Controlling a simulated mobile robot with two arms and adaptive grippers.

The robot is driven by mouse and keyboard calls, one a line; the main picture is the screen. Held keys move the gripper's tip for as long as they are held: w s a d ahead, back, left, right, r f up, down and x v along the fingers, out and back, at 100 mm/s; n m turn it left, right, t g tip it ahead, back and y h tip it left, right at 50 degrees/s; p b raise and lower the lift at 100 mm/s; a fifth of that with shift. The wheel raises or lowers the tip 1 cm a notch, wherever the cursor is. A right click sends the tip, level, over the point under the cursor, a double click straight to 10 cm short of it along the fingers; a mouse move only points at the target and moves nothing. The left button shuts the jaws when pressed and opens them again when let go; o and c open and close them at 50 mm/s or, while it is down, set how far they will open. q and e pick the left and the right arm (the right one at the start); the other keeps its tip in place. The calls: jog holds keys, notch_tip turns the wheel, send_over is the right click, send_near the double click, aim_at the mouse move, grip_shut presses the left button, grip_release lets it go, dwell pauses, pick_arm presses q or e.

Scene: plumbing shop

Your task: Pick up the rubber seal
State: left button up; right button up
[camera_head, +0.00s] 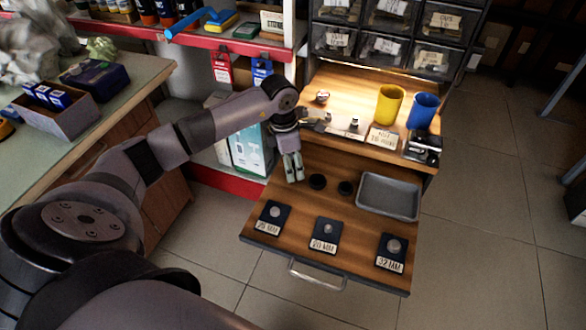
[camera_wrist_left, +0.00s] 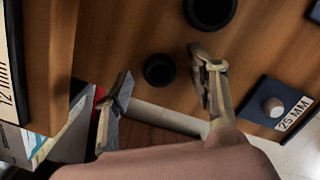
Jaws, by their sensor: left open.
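Two round black rings lie on the wooden drawer floor in the head view, a left one (camera_head: 317,181) and a right one (camera_head: 345,188). Either may be the rubber seal. My left gripper (camera_head: 293,167) points down just left of the left ring, its fingers apart. In the left wrist view, a smaller black ring (camera_wrist_left: 158,70) shows between the fingertips of my open left gripper (camera_wrist_left: 160,86). A larger black ring (camera_wrist_left: 210,12) is at the top edge. Nothing is held. My right gripper is out of view.
The pulled-out drawer (camera_head: 350,270) also holds a grey tray (camera_head: 388,197) and dark size plates, including the 25 MM plate (camera_head: 272,215). Above stand a yellow cup (camera_head: 389,105) and a blue cup (camera_head: 422,111). The cabinet shelf edge overhangs the drawer's back.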

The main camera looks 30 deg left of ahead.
pick_arm(q)
jog(key=c, duration=0.8)
jog(key=shift+r, duration=0.2)
jog(key=shift+c, duration=0.2)
